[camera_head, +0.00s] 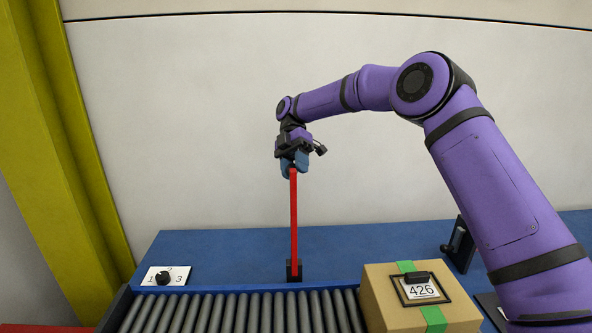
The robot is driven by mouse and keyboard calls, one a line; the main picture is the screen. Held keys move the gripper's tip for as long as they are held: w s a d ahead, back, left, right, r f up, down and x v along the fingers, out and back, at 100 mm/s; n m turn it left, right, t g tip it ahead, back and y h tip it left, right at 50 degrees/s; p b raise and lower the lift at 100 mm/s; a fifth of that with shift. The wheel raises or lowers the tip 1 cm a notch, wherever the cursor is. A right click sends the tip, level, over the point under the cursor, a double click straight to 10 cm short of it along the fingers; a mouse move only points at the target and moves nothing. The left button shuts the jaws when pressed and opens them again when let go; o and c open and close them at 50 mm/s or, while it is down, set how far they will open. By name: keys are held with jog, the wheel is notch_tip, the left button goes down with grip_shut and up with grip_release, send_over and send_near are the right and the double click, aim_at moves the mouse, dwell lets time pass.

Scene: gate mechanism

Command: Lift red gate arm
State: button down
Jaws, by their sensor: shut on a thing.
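The red gate arm (293,225) stands upright, a thin red bar rising from a small black base (293,270) at the back edge of the conveyor. My gripper (294,167) points down from above and is shut on the top end of the red bar. The blue fingertips sit around the bar's tip, and part of that tip is hidden between them. My purple arm reaches in from the right.
A grey roller conveyor (240,314) runs along the front. A cardboard box (418,300) with green tape and a label reading 426 sits on the right. A white dial panel (166,276) is at left on the blue table (220,250). A black fixture (459,245) stands at right. A yellow post (60,130) rises at far left.

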jog(key=shift+w+a+f, duration=0.15)
jog(key=shift+a+f, duration=0.05)
jog(key=shift+f, duration=0.5)
jog(key=c, duration=0.8)
grip_release()
jog(key=shift+a, duration=0.2)
jog(key=shift+r, duration=0.1)
jog(key=shift+w+d+r, duration=0.15)
